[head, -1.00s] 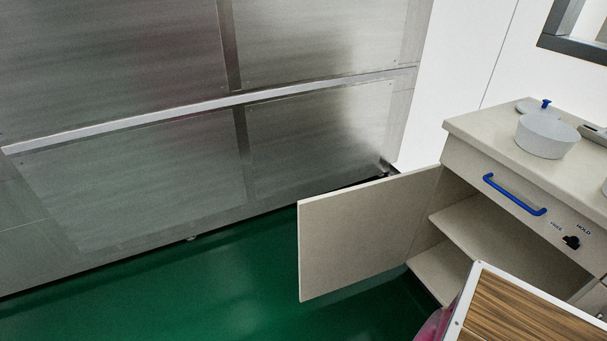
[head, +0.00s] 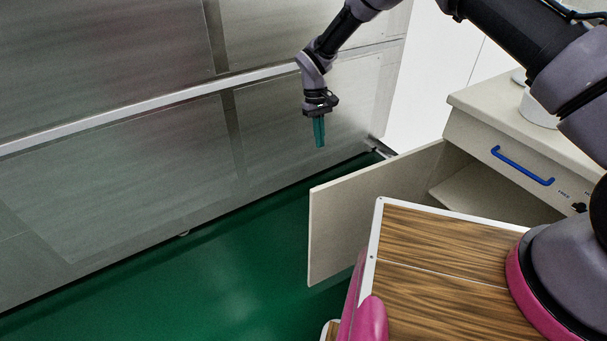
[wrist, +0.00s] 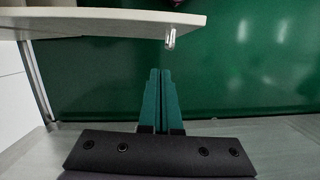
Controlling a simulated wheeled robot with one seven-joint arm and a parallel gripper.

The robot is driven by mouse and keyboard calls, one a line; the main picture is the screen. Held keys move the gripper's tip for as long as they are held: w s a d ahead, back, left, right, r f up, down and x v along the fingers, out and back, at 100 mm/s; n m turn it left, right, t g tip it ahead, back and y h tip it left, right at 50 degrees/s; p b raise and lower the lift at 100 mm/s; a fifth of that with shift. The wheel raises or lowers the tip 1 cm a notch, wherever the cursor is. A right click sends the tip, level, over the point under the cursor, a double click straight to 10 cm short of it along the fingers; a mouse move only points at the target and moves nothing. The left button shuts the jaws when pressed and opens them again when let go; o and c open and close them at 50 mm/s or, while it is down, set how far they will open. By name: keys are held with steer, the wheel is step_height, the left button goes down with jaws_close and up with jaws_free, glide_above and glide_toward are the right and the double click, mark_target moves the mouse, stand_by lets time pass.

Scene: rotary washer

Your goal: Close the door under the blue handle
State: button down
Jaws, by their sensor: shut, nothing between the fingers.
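The beige cabinet door (head: 362,210) under the blue handle (head: 522,165) stands wide open, swung out to the left of the cabinet. The blue handle is on the drawer front above the opening. My gripper (head: 319,146) points down in the air near the door's free end, above and beyond its top edge in the head view. Its teal fingers are together and empty. In the wrist view the fingers (wrist: 161,75) show beside the door (wrist: 110,22), apart from it. A small metal catch (wrist: 171,37) sits near the door's end.
My wood-topped base is close to the door's near side. A steel wall (head: 110,170) stands behind and left of my gripper. Green floor (head: 220,270) is clear left of the door. A white pot (head: 536,108) stands on the counter, partly hidden by my arm.

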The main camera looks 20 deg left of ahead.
steer(key=s+d+f, duration=0.1)
steer(key=s+f, duration=0.1)
steer(key=f, duration=0.3)
steer(key=s+d+f, duration=0.2)
steer(key=s+f, duration=0.1)
steer(key=f, duration=0.2)
steer(key=shift+d+f, duration=0.25)
steer(key=shift+f, duration=0.15)
steer(key=shift+s, duration=0.1)
